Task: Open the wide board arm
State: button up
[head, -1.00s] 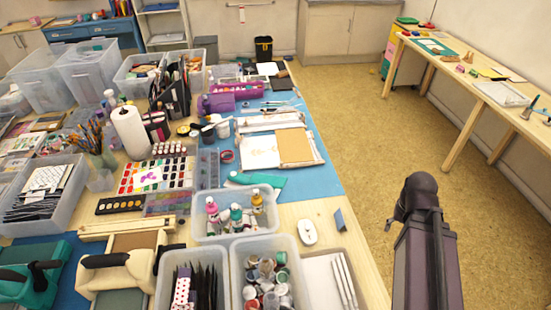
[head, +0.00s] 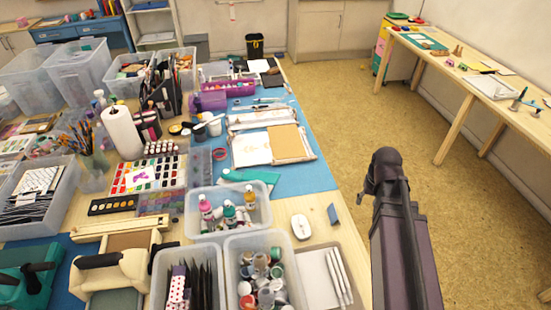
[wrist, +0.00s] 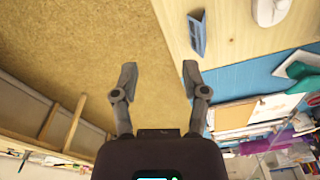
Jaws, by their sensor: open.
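A wide pale board (head: 307,158) with a white sheet and a brown sheet on it lies on the blue mat at the table's right side. A long whitish bar (head: 262,118) lies along its far side. I cannot tell for sure whether this bar is the wide board arm. In the wrist view, part of the board (wrist: 233,116) shows at the right. My gripper (wrist: 159,76) is open and empty, its two fingers spread over the floor beside the table edge, apart from the board. In the head view my arm stands right of the table and its fingers cannot be made out.
Clear bins of bottles (head: 228,208) and jars (head: 262,285) stand in front. A cream machine (head: 110,275) stands front left. The floor (head: 400,110) between both tables is clear.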

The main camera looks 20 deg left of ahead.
jog(key=w+a+n+t+y, duration=0.1)
jog(key=w+a+n, duration=0.3)
jog(key=w+a, duration=1)
jog(key=n+t+y+b, duration=0.1)
jog(key=n+y, duration=0.1)
jog(key=n, duration=0.2)
send_over(274, 159)
jog(key=s+d, duration=0.4)
jog(key=shift+w+d+r, duration=0.1)
jog(key=shift+w+r, duration=0.05)
jog(key=b+x, duration=0.6)
jog(key=x, duration=0.1)
jog(key=b+x, duration=0.6)
jog(key=shift+w+f+b, duration=0.3)
jog(key=shift+b, duration=0.05)
grip_shut()
